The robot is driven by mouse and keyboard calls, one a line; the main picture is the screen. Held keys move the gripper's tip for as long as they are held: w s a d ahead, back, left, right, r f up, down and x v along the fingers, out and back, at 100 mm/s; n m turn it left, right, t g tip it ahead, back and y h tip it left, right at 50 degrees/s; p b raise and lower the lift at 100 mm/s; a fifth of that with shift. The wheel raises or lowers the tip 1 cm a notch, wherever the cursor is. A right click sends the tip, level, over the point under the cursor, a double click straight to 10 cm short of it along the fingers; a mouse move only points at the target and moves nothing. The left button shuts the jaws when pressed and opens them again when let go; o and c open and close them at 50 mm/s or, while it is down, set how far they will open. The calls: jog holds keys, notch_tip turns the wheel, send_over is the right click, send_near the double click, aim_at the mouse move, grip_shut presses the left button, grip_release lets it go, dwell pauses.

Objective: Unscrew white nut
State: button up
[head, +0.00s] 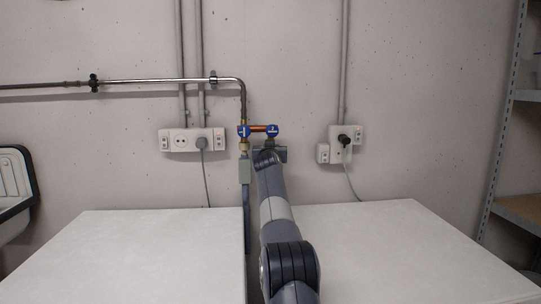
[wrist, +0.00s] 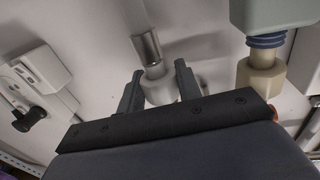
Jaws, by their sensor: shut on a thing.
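In the wrist view the white nut (wrist: 160,91) sits between the two dark fingers of my gripper (wrist: 158,88), one finger on each side. My gripper is shut on it. A metal pipe (wrist: 147,48) runs out of the nut, away from the fingers. The black palm edge hides the near part of the nut. In the head view my gripper (head: 269,155) is at the wall below the right blue valve (head: 272,131). My arm hides the nut there.
A cream fitting (head: 243,147) and grey-green box (head: 244,170) hang beside my gripper; the fitting also shows in the wrist view (wrist: 262,76). Wall sockets (head: 181,141) (head: 345,138) flank the pipes. Two white machine tops (head: 150,255) (head: 400,245) stand below, both clear.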

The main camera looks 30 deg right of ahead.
jog(key=shift+f+m+g+h, duration=0.1)
jog(key=shift+m+g+h, duration=0.45)
jog(key=shift+h, duration=0.25)
jog(key=shift+r+m+g+p, duration=0.2)
jog(key=shift+m+g+p, duration=0.05)
jog(key=shift+p, duration=0.2)
jog(key=shift+s+d+f+m+g+h+p, duration=0.1)
jog(key=shift+m+g+h+p, duration=0.25)
jog(key=shift+h, duration=0.35)
jog(key=o, duration=0.8)
